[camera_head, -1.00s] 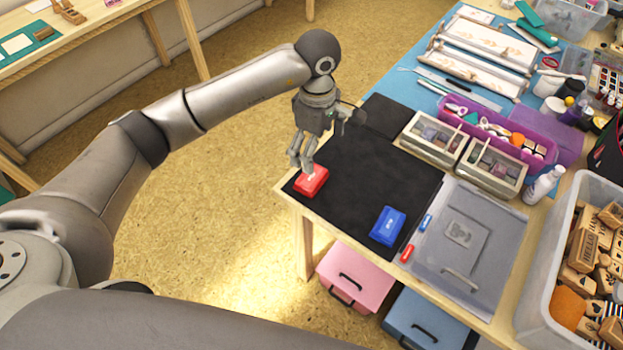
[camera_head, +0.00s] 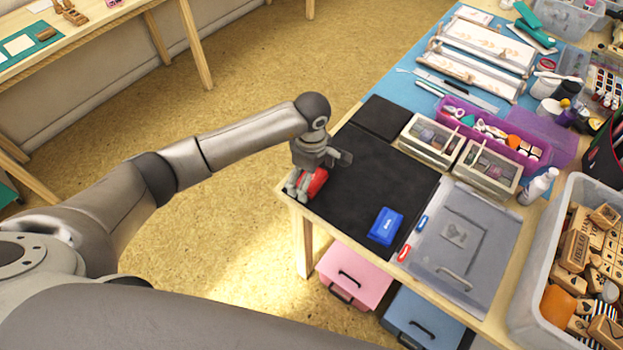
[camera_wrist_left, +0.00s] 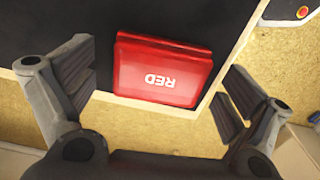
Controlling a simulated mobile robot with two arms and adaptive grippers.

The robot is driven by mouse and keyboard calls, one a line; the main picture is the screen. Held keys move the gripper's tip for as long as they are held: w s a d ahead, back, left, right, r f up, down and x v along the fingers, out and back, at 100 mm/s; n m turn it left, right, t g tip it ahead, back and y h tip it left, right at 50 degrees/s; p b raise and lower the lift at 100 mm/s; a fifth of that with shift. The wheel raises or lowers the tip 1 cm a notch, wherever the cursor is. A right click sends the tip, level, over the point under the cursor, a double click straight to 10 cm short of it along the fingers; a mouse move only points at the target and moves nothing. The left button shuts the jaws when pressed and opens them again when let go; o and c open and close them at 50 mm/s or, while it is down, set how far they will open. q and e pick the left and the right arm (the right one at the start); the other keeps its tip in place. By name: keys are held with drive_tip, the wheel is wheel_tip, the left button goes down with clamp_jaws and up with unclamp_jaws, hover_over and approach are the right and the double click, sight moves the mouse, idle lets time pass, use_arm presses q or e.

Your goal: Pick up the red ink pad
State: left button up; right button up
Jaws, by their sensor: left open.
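The red ink pad (camera_head: 316,182) lies on the black mat (camera_head: 375,180) at the table's left corner, partly hidden by my left gripper (camera_head: 300,190) in the head view. The gripper is open and low over the pad. A blue ink pad (camera_head: 385,226) lies on the mat's front part. My right gripper is not in view.
A clear grey case (camera_head: 465,240) with a blue and a red marker lies right of the mat. Lidded boxes (camera_head: 432,140) and a purple tray (camera_head: 520,143) stand behind it. A bin of wooden stamps (camera_head: 530,285) stands at right. The table edge is close to the red pad.

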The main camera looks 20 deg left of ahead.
use_arm(q)
drive_tip(key=shift+c, duration=0.2)
drive_tip(key=c, duration=1)
drive_tip(key=shift+c, duration=0.4)
drive_tip(key=shift+r, duration=0.15)
